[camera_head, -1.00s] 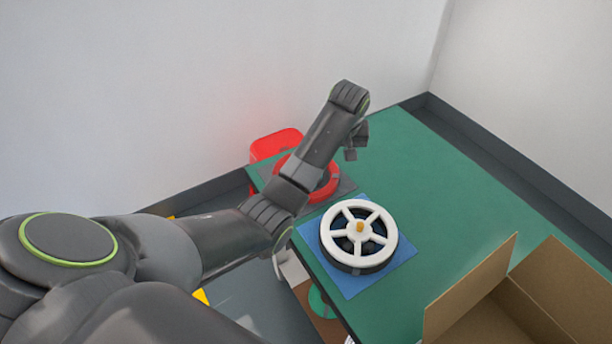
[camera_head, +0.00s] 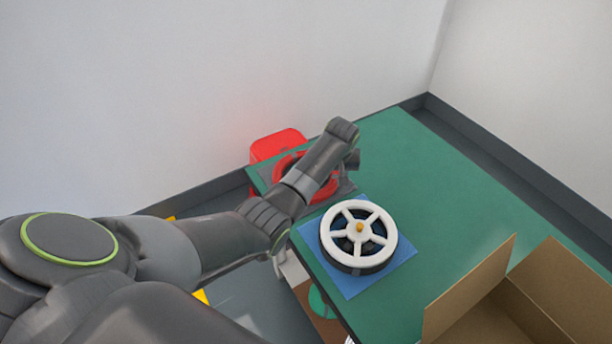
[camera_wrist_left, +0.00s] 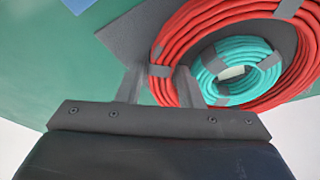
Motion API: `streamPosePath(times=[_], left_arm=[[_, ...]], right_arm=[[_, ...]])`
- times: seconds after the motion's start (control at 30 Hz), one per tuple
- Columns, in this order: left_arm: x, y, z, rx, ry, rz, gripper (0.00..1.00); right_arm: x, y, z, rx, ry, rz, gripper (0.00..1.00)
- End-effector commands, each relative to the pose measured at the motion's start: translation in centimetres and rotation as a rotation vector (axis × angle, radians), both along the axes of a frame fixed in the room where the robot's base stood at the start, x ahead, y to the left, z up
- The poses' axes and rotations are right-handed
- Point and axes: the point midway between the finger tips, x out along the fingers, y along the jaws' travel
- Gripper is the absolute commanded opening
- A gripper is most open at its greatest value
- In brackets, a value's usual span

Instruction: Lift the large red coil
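The large red coil (camera_head: 285,163) lies on a dark grey mat at the table's far left end, partly hidden by my left arm in the head view. In the left wrist view the red coil (camera_wrist_left: 205,22) is a thick ring with grey tape bands, around a smaller turquoise coil (camera_wrist_left: 268,62). My left gripper (camera_wrist_left: 158,84) is open, with one finger on each side of the ring's near section. I cannot tell whether the fingers touch it. In the head view the left gripper (camera_head: 349,172) is low over the mat, its fingertips unclear. My right gripper is out of view.
A white-spoked reel (camera_head: 358,237) sits on a blue mat (camera_head: 400,253) nearer me. An open cardboard box (camera_head: 470,290) stands at the lower right. A red object (camera_head: 278,143) is behind the table's far left corner. The green table (camera_head: 440,180) is clear in the middle.

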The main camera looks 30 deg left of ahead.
Motion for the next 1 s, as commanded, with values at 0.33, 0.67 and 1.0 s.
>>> streamPosePath(times=[0.33, 0.67, 1.0], left_arm=[[0.0, 0.0, 0.0, 0.0, -0.001, 0.0, 0.14], [0.1, 0.0, 0.1, 0.001, -0.002, 0.0, 0.0], [0.2, 0.0, 4.6, 0.001, -0.008, -0.001, 0.0]], right_arm=[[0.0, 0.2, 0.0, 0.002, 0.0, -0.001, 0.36], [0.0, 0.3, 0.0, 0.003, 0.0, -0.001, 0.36], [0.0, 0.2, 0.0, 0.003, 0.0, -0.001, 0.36]])
